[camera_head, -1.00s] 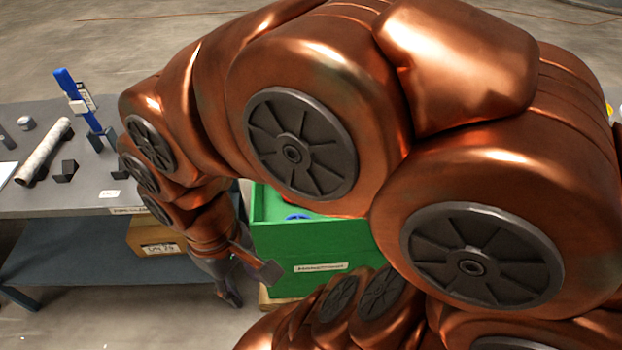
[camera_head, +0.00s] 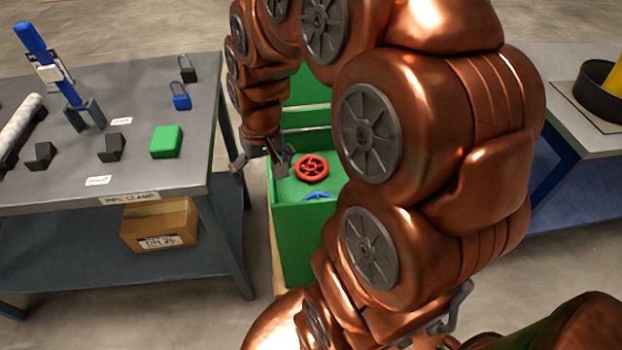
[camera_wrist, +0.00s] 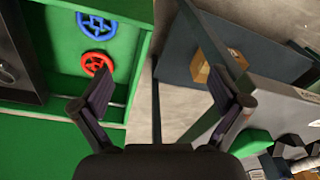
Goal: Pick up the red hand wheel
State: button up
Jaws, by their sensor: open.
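The red hand wheel (camera_head: 312,167) lies in the green box (camera_head: 294,227), near its left side in the head view. It also shows in the upper left of the wrist view (camera_wrist: 97,64), just below the blue hand wheel (camera_wrist: 97,25). My gripper (camera_head: 262,167) is open and empty, up and to the left of the red wheel, over the gap between box and table. In the wrist view its fingers (camera_wrist: 166,100) are spread, with the red wheel outside them to the left.
A grey table (camera_head: 200,97) on the left holds a green block (camera_head: 166,141), padlocks (camera_head: 181,97) and a blue clamp (camera_head: 48,62). A cardboard box (camera_head: 160,226) sits on its lower shelf. Another table (camera_head: 590,140) with a black pan stands at the right.

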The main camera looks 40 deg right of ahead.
jog(key=w+d+f+m+t+b, duration=0.25)
jog(key=w+d+f+b, duration=0.45)
jog(key=d+f, duration=0.6)
jog(key=m+h+b, duration=0.2)
jog(key=m+b, duration=0.1)
jog(key=b, duration=0.3)
send_near(316, 166)
jog(key=shift+s+d+f+t, duration=0.1)
jog(key=shift+s+f+t, duration=0.2)
jog(key=shift+f, duration=0.5)
jog(key=shift+w+d+f, duration=0.1)
jog(key=shift+d+f, duration=0.05)
jog(key=shift+f, duration=0.05)
jog(key=shift+x, duration=0.95)
jog(key=shift+w+b+x, duration=0.15)
jog(key=shift+b+x, duration=0.15)
jog(key=shift+x, duration=1.05)
jog(key=shift+w+b+x, duration=0.15)
jog(key=shift+b+x, duration=0.1)
jog(key=shift+x, duration=1.05)
jog(key=shift+r, duration=0.1)
jog(key=c, duration=1.3)
jog(key=shift+o, duration=0.2)
